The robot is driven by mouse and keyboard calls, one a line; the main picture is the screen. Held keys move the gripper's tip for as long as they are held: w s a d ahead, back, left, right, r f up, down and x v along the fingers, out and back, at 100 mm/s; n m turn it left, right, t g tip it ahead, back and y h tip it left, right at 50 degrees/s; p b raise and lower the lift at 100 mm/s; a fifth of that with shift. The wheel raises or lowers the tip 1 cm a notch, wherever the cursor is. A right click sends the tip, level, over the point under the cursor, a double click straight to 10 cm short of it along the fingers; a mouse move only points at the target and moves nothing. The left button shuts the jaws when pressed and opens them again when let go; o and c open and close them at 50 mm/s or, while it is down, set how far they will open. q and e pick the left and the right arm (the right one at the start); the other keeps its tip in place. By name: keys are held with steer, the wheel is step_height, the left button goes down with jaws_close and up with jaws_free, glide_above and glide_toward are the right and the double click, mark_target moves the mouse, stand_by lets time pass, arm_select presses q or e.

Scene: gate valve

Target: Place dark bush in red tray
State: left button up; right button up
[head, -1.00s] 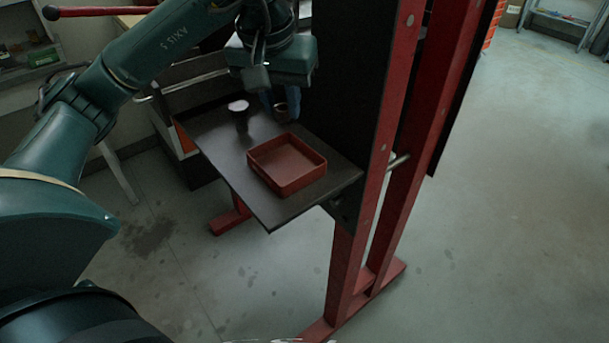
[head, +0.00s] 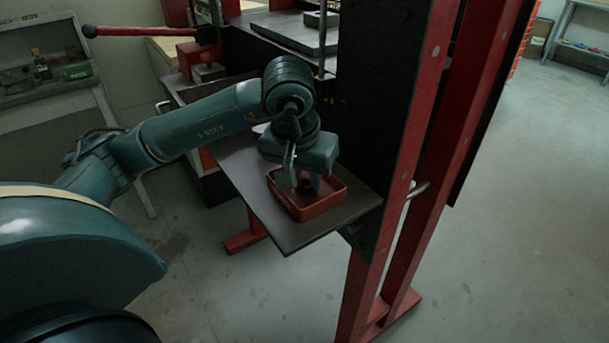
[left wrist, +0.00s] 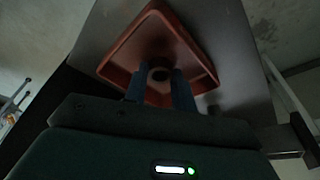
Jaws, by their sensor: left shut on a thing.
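The red tray (head: 322,208) sits on the dark shelf in front of the press. In the left wrist view the tray (left wrist: 197,48) opens out beyond my fingers. My left gripper (head: 307,184) points down over the tray. Its blue fingers (left wrist: 162,88) are shut on the dark bush (left wrist: 160,73), a small dark ring. The bush (head: 304,187) shows within the tray's outline; whether it touches the tray floor I cannot tell. My right gripper is not in view.
The dark shelf (head: 290,235) has bare room in front of the tray. A red upright post (head: 405,150) and a black panel (head: 375,90) stand close on the right.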

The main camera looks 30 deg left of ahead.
arm_select(q)
steer(key=shift+f, duration=0.15)
steer(key=o, duration=1)
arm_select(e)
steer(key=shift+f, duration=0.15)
arm_select(q)
steer(key=shift+r, duration=0.35)
steer(key=p+v, duration=0.1)
steer(key=v, duration=1)
steer(key=shift+r, duration=0.35)
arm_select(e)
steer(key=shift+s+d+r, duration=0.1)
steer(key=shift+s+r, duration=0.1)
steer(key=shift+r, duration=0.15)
